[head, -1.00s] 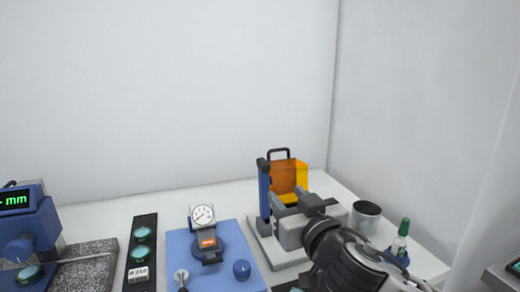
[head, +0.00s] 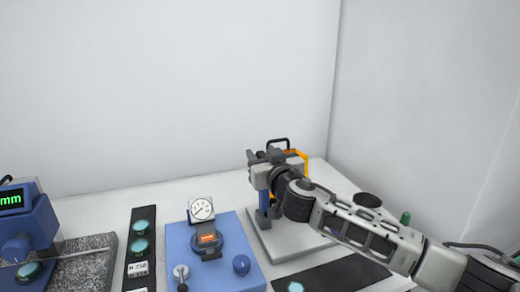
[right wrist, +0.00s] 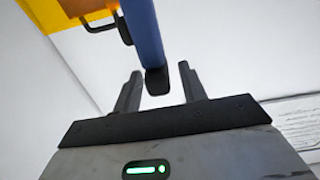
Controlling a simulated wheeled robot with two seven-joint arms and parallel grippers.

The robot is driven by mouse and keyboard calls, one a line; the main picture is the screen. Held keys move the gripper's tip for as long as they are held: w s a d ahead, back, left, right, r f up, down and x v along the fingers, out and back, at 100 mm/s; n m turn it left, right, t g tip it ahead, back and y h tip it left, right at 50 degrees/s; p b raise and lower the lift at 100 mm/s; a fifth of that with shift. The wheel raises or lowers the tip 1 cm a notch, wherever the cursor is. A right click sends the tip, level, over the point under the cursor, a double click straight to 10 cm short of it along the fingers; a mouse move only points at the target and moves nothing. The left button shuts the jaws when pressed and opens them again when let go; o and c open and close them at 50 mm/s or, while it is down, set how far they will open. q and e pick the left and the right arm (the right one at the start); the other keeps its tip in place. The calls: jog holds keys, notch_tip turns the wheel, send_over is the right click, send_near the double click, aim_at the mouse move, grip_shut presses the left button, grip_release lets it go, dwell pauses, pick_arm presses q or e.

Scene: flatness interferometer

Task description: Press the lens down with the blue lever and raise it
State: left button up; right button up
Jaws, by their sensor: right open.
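The blue lever (head: 263,199) stands upright on a device with a light grey base at the right of the bench. My right gripper (head: 257,160) is at the lever's top end and hides it in the head view. In the right wrist view, the lever (right wrist: 144,35) ends in a black tip between the two open fingers of my right gripper (right wrist: 160,90); no grip on it shows. Any lens under the lever is hidden by my arm. A teal lens (head: 296,287) shows on the black mat at the bottom edge. My left gripper is not in view.
A black strip with teal lenses (head: 139,248) lies further left. A cup (head: 367,200) stands at the right.

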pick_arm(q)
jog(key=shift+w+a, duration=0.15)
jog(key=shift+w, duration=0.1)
pick_arm(e)
jog(key=shift+x, duration=1.1)
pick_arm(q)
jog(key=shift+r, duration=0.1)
pick_arm(e)
jog(key=shift+c, duration=0.3)
grip_shut()
pick_arm(q)
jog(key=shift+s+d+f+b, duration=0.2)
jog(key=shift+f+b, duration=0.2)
jog(key=shift+b, duration=0.25)
pick_arm(e)
jog(key=w+d+f+m, duration=0.3)
jog(key=d+m, duration=0.4)
jog(key=d, duration=0.2)
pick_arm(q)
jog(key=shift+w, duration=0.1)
pick_arm(e)
jog(key=shift+d, duration=0.1)
